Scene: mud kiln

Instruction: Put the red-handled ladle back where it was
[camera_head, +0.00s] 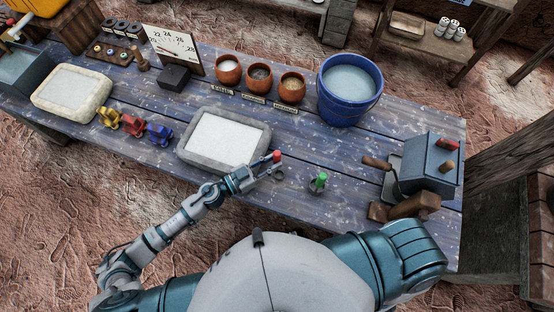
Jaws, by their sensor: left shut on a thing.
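My left gripper (268,168) reaches over the front edge of the blue table, just right of the grey-framed tray. It is shut on the red-handled ladle, whose red handle end (277,156) shows above the fingers. A small dark round part beside the fingertips may be the ladle's bowl, but it is too small to be sure. A small green-handled tool (319,182) stands on the table to the right of the gripper. My right gripper is out of view; only that arm's shoulder shows.
The grey-framed tray (222,173) with white contents lies beside the gripper. Yellow, red and blue small items (134,126) stand left. Three clay bowls (260,76) and a blue bucket (349,91) stand behind. A grey box (430,165) is at the right. Table around the green-handled tool is clear.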

